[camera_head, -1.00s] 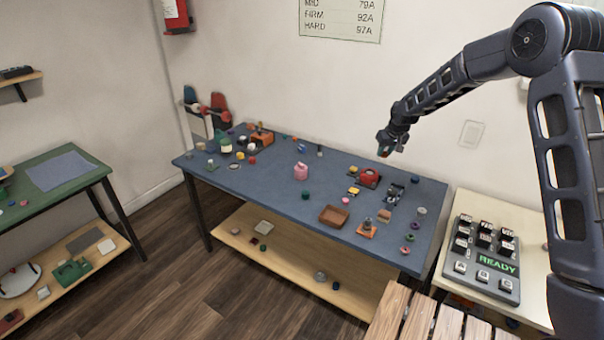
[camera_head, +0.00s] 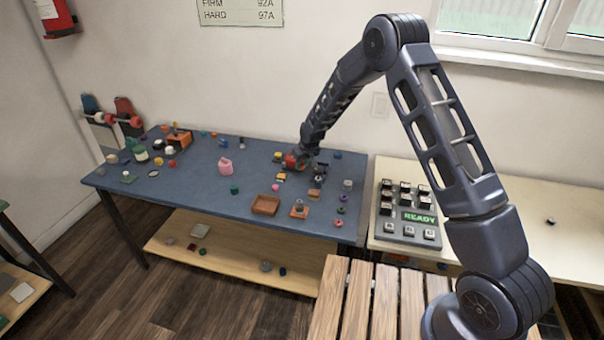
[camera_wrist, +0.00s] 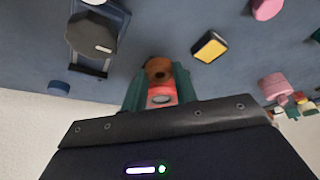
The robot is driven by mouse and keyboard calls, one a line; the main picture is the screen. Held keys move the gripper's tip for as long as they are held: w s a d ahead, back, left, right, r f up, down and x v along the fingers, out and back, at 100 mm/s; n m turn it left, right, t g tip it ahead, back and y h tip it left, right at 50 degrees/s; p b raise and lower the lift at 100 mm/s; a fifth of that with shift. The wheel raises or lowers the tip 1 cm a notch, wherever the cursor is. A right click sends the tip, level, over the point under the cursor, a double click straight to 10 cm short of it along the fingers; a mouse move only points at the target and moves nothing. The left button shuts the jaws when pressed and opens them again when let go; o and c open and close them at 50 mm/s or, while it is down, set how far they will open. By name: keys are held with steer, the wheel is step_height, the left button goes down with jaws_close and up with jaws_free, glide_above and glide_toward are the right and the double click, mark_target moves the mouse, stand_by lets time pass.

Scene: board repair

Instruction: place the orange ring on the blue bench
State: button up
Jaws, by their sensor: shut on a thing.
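The orange ring (camera_wrist: 159,69) shows in the wrist view between my fingertips, with its dark hole visible. My gripper (camera_wrist: 160,76) is shut on it, with teal fingers on either side. The blue bench (camera_wrist: 140,28) lies beyond the ring; I cannot tell whether the ring touches it. In the head view, my gripper (camera_head: 298,164) is low over the right back part of the blue bench (camera_head: 225,196), beside a red object (camera_head: 290,161). The ring is not clear in that view.
In the wrist view, a black device (camera_wrist: 92,36) and a yellow block (camera_wrist: 210,46) flank the ring, and a red part shows between the fingers. A brown tray (camera_head: 265,205) and several small parts lie on the bench. A keypad (camera_head: 408,213) stands right.

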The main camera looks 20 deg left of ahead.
mark_target(302, 178)
steer(key=shift+f, duration=2.6)
steer(key=shift+f, duration=0.1)
steer(key=o, duration=0.9)
steer(key=shift+o, duration=0.2)
steer(key=v, duration=1.2)
